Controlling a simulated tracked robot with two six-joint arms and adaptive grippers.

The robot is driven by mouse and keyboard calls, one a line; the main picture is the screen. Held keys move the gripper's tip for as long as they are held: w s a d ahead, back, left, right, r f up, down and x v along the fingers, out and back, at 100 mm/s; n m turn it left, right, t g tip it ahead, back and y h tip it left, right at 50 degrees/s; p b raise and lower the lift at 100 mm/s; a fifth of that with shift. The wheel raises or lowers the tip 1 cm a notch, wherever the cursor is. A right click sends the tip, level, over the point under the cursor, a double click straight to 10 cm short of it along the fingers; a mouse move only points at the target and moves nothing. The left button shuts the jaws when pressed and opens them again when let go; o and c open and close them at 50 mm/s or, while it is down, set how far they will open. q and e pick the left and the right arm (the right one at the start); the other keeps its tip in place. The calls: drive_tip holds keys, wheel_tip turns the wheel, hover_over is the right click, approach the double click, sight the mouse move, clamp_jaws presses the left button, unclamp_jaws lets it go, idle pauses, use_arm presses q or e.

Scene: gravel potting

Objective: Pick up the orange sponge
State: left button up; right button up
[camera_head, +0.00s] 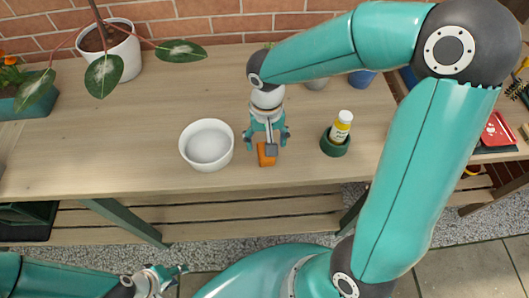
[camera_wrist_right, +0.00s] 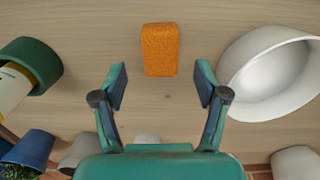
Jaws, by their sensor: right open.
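The orange sponge (camera_head: 267,154) lies on the wooden table near its front edge, just right of the white bowl. My right gripper (camera_head: 268,143) is above it, pointing down, and partly covers it. In the right wrist view, the whole orange sponge (camera_wrist_right: 160,50) shows on the table beyond the gap between the fingertips. There my right gripper (camera_wrist_right: 161,82) is open and empty, with the sponge roughly centred between its fingers. My left gripper (camera_head: 170,277) is low in front of the table, away from the sponge; its opening is too small to judge.
The white bowl (camera_head: 207,145) stands left of the sponge. A green pot (camera_head: 335,144) holding a yellow bottle (camera_head: 341,126) stands to the right. A potted plant (camera_head: 109,48) is at the back left. The table's left front is clear.

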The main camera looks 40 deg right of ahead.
wheel_tip(320, 180, down, 5)
drive_tip(key=shift+a+r, duration=0.15)
drive_tip(key=shift+r, duration=0.05)
drive_tip(key=c, duration=1)
drive_tip(key=shift+r, duration=0.1)
drive_tip(key=shift+c, duration=0.2)
wheel_tip(320, 180, up, 20)
drive_tip(key=p, duration=0.1)
drive_tip(key=o, duration=0.4)
drive_tip(key=c, duration=0.5)
